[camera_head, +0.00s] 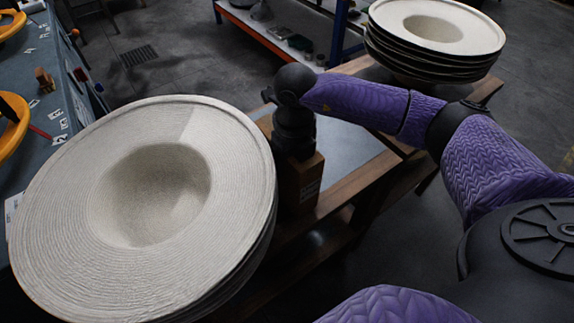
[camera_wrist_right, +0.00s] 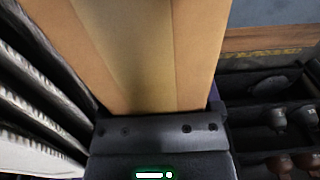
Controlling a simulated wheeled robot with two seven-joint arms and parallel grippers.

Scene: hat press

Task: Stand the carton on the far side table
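The carton (camera_head: 303,187) is a brown box with small print, upright below my right wrist in the head view. It fills the upper middle of the right wrist view (camera_wrist_right: 150,50). My right gripper (camera_wrist_right: 155,108) is against the carton, with dark finger edges at both of its sides, and appears shut on it. In the head view its fingers are hidden behind the wrist and carton. A wood-edged table with a grey top (camera_head: 345,150) lies beside and behind the carton. I cannot tell whether the carton touches it. My left gripper is not in view.
A stack of pale wide-brimmed hats (camera_head: 60,210) fills the lower left, close to the carton. Another hat stack (camera_head: 435,30) stands at the back right. A blue and orange shelf (camera_head: 290,40) is behind. A workbench (camera_head: 45,85) runs along the left.

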